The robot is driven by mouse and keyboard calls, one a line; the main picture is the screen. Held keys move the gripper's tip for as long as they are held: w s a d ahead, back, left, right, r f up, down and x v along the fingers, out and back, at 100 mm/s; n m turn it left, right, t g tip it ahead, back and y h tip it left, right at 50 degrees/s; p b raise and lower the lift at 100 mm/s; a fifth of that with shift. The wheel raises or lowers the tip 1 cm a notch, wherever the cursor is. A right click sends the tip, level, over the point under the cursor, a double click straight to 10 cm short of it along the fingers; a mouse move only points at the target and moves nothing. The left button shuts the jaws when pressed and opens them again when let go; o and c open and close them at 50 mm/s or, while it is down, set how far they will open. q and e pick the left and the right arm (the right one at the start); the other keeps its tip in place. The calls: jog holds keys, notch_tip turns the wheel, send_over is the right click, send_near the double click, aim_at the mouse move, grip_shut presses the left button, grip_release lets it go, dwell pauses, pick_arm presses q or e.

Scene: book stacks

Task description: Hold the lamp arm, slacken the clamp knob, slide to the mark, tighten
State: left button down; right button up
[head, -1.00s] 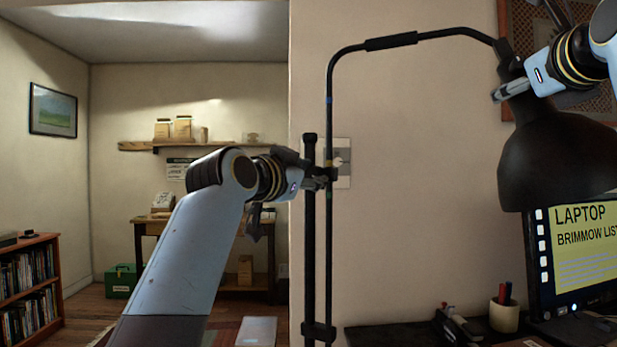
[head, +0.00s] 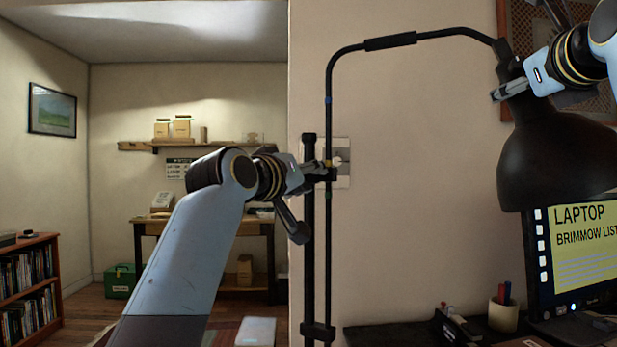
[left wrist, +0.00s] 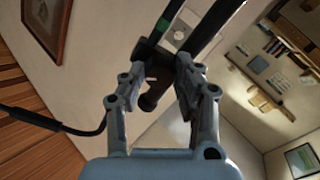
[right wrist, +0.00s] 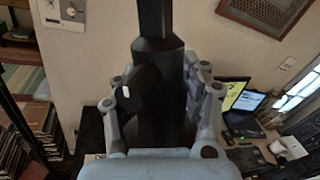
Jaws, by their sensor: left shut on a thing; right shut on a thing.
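The black lamp has a thin upright rod (head: 328,240), an arm with a thicker sleeve (head: 390,41) and a dark shade (head: 556,150). A clamp (head: 331,174) joins the rod to a thicker black post (head: 309,240). The rod carries a blue band (head: 328,100) well above the clamp and a green band (head: 328,195) just below it. My left gripper (head: 322,172) is shut on the clamp knob, a dark brown knob (left wrist: 152,92) between its fingers in the left wrist view. My right gripper (head: 508,92) is shut on the lamp's neck (right wrist: 157,100) above the shade.
A lower bracket (head: 318,330) joins post and rod. A monitor (head: 575,255) and pen cup (head: 504,314) stand on the desk (head: 385,338) below the shade. A wall plate (head: 343,150) is behind the clamp. The wall between rod and shade is clear.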

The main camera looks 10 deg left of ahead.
pick_arm(q)
jog(key=n, duration=0.4)
jog(key=shift+f+n, duration=0.2)
jog(key=shift+n, duration=0.1)
jog(key=n, duration=0.4)
dwell(0.3)
jog(key=c, duration=1)
grip_release()
jog(key=shift+a, duration=0.1)
jog(key=shift+c, duration=0.2)
jog(key=shift+o, duration=0.4)
jog(key=shift+r, duration=0.1)
jog(key=v, duration=1.1)
jog(key=shift+s, duration=0.4)
